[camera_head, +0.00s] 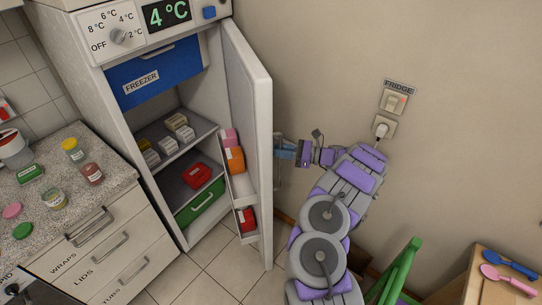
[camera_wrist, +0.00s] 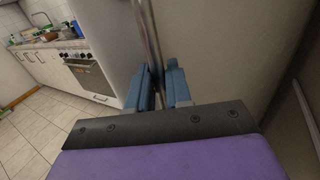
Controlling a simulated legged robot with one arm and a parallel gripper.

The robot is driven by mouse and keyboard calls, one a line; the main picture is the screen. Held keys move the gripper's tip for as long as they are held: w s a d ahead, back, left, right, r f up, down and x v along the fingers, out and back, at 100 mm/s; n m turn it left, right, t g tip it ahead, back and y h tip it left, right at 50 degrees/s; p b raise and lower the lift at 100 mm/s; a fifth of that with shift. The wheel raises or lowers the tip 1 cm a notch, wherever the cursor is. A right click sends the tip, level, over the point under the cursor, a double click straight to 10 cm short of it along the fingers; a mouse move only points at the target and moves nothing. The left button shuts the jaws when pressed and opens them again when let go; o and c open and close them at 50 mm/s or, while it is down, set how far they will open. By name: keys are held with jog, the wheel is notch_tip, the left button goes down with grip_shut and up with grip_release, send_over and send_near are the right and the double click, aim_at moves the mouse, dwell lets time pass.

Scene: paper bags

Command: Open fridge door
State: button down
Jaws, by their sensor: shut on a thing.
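The fridge (camera_head: 185,100) stands at the left of the head view, with its white door (camera_head: 247,90) swung open to the right. The interior is visible: shelves with small boxes, a red container and a green drawer. My gripper (camera_head: 281,150) is at the outer side of the door, around mid-height. In the wrist view its two blue fingers (camera_wrist: 161,75) are close around a thin upright bar, the door handle (camera_wrist: 153,35), and are shut on it. The exact contact is partly hidden by the fingers.
A counter (camera_head: 95,205) with jars and lids stands left of the fridge, above labelled drawers. A wall switch and socket with a plug (camera_head: 382,130) are at the right. A green chair (camera_head: 400,270) and a wooden table (camera_head: 500,290) stand at the lower right. Floor before the fridge is clear.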

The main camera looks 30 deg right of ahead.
jog(key=d, duration=0.5)
jog(key=shift+w+d+r+b, duration=0.1)
jog(key=shift+r+b, duration=0.1)
jog(key=shift+b, duration=0.15)
jog(key=c, duration=1.4)
grip_release()
jog(key=shift+w+a, duration=0.1)
jog(key=shift+a, duration=0.15)
jog(key=shift+o, duration=0.8)
jog(key=shift+w+f, duration=0.15)
jog(key=shift+s, duration=0.2)
jog(key=p+v, duration=0.1)
jog(key=v, duration=1.6)
jog(key=shift+d, duration=0.2)
jog(key=shift+f, duration=0.1)
